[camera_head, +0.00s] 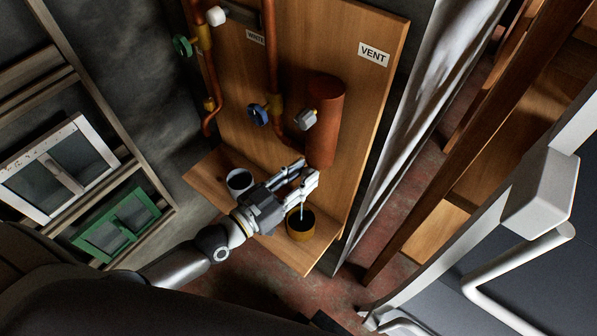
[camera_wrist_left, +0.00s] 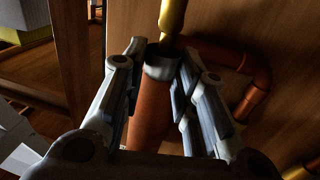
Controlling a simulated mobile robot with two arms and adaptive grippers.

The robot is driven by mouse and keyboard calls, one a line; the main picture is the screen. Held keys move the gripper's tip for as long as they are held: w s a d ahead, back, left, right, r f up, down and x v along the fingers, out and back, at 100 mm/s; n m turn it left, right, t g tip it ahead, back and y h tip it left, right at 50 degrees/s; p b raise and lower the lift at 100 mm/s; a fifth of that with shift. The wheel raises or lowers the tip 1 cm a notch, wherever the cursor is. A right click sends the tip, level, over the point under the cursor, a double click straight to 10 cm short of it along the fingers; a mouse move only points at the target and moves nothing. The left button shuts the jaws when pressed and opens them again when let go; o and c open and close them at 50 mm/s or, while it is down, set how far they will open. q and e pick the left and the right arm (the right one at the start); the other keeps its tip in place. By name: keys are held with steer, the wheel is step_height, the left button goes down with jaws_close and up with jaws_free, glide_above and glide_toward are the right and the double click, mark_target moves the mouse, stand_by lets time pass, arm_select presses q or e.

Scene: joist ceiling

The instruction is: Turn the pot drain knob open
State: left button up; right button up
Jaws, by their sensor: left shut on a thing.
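A copper cylinder that looks like the pot (camera_head: 326,120) is mounted on the upright wooden board. It shows below the fingertips in the left wrist view (camera_wrist_left: 150,125). My left gripper (camera_head: 303,172) is at the pot's lower end and hides part of it. In the left wrist view, a grey-white knob-like piece (camera_wrist_left: 161,67) sits between the fingertips, with a brass part (camera_wrist_left: 173,18) beyond it. The fingers are shut on this piece, which I take as the drain knob; its turn angle is unclear. My right gripper is not in view.
A blue knob (camera_head: 259,115), a grey knob (camera_head: 306,119) and a green knob (camera_head: 182,45) are on or near the copper pipes. A VENT label (camera_head: 374,54) is on the board.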

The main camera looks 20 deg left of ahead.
arm_select(q)
steer(key=shift+d+r+n+t+y+p, duration=0.15)
steer(key=shift+n+t+y+p, duration=0.35)
steer(key=shift+p, duration=0.65)
steer(key=shift+a+r+n+t+y+p, duration=0.1)
steer(key=shift+r+n+t+y+p, duration=0.3)
steer(key=shift+y+p, duration=0.65)
steer(key=n+y+p, duration=0.2)
steer(key=shift+d+f+y+p, duration=0.2)
steer(key=shift+y+p, duration=0.15)
steer(key=shift+p, duration=0.05)
steer(key=shift+d+f+n+t+y+p, duration=0.15)
steer(key=shift+n+t+y+p, duration=0.3)
steer(key=shift+n+y, duration=0.7)
steer(key=shift+m+y, duration=0.25)
steer(key=o, duration=0.9)
steer(key=shift+c, duration=0.2)
steer(key=shift+o, duration=0.8)
steer(key=shift+f, duration=0.15)
